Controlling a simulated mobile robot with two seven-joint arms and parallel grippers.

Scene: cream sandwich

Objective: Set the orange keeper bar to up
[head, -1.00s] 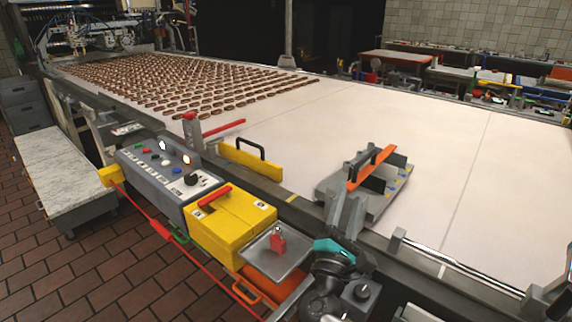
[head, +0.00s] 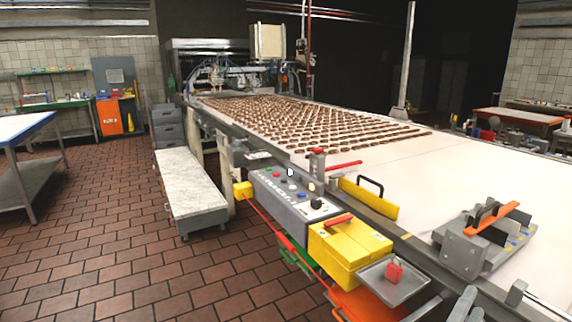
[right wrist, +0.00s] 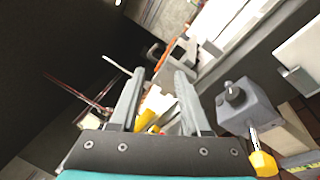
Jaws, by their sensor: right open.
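The orange keeper bar (head: 492,220) is on a grey fixture (head: 463,252) at the right of the head view. It slants from lower left to upper right in the picture, alongside dark upright plates. I cannot tell its exact tilt. Only a grey finger tip of my right gripper (head: 466,302) shows at the bottom edge, in front of the fixture and apart from the bar. In the right wrist view my right gripper (right wrist: 158,80) has its two fingers apart, with nothing between them. My left gripper is not in view.
The fixture sits on a wide white belt (head: 395,168) with rows of brown pieces (head: 320,122). Along the near edge are a control panel (head: 290,195), a yellow box (head: 345,250), a yellow plate with black handle (head: 368,198) and a grey tray (head: 378,290). Open tiled floor lies left.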

